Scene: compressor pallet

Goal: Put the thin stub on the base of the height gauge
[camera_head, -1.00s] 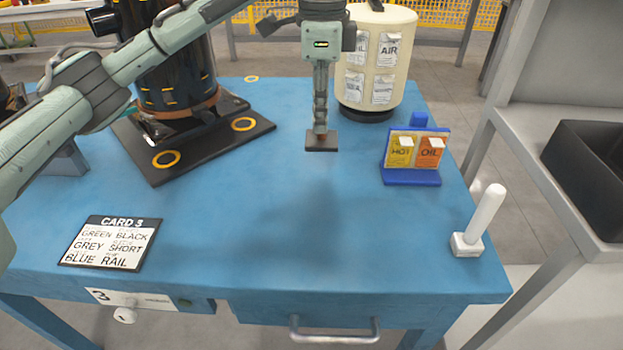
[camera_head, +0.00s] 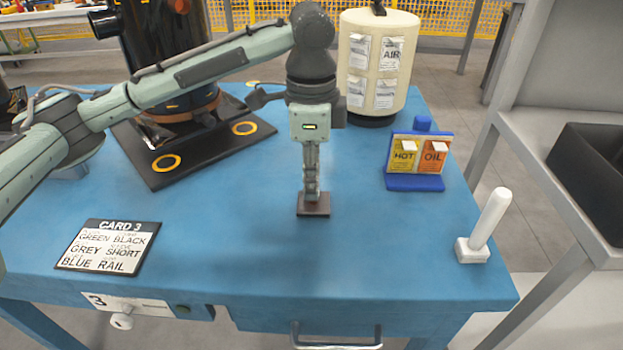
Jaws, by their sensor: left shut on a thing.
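My left gripper (camera_head: 312,190) points straight down over the middle of the blue table. It is shut on a small dark brown piece with a flat, square shape (camera_head: 314,210). The fingers hide most of this piece, and I cannot tell for sure that it is the thin stub. It appears above the table top. A white piece with a square foot and a plain round post (camera_head: 489,219) stands at the table's right front edge. Nothing in view is clearly marked as the height gauge. My right gripper is not in view.
A blue holder with HOT and OIL tags (camera_head: 415,183) and a cream AIR tank (camera_head: 378,60) stand behind to the right. A black machine on a dark plate (camera_head: 190,165) fills the back left. Card 3 (camera_head: 108,247) lies front left. The blue table's front middle (camera_head: 390,265) is clear.

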